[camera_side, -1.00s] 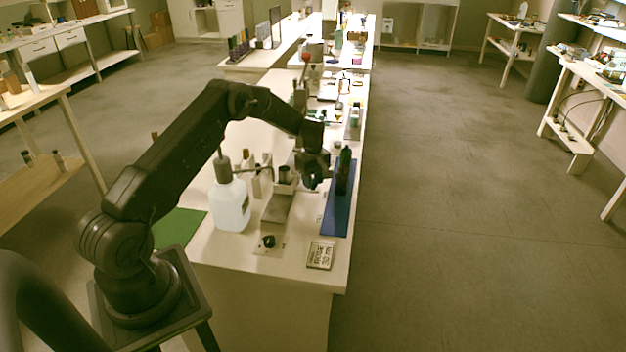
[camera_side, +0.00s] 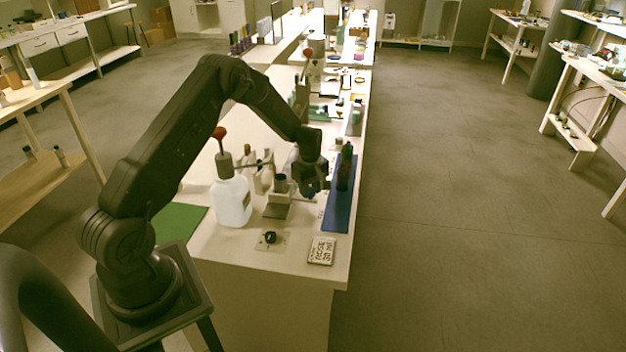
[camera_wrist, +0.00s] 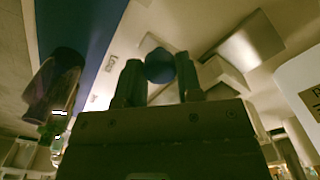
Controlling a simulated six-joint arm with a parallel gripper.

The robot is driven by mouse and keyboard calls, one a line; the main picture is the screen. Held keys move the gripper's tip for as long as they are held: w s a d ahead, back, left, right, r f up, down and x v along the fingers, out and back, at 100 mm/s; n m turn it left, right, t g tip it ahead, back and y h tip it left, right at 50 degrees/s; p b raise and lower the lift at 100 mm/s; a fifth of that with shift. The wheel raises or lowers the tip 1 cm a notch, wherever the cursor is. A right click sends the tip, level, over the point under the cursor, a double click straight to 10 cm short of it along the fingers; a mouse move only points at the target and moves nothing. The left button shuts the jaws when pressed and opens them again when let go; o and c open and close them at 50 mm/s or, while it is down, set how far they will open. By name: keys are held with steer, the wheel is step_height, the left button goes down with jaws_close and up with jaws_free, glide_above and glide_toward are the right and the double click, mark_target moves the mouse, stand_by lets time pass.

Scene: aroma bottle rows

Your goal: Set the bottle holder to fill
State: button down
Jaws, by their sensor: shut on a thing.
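The bottle holder (camera_side: 276,210) is a small pale metal stand beside the large white jug, with a plate and a dark cup at its top. In the wrist view, pale plates (camera_wrist: 252,42) that look like its parts lie beyond the fingers. My gripper (camera_side: 312,190) is at the holder's right side. In the wrist view its two fingers (camera_wrist: 160,80) are shut on a dark blue round knob (camera_wrist: 160,64). How the knob joins the holder is hidden. The white jug (camera_side: 232,203) also shows at the right of the wrist view (camera_wrist: 303,88).
A dark bottle (camera_side: 345,168) stands on a blue mat (camera_side: 338,212), close right of my gripper. A sign (camera_side: 321,251) and a small black knob (camera_side: 269,238) are at the bench's near end. Small bottles and other items stand farther back.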

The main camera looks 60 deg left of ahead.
steer(key=s+d, duration=0.3)
steer(key=shift+s+d, duration=0.25)
steer(key=shift+d, duration=0.05)
steer(key=c, duration=0.8)
jaws_free()
steer(key=shift+r, duration=6.95)
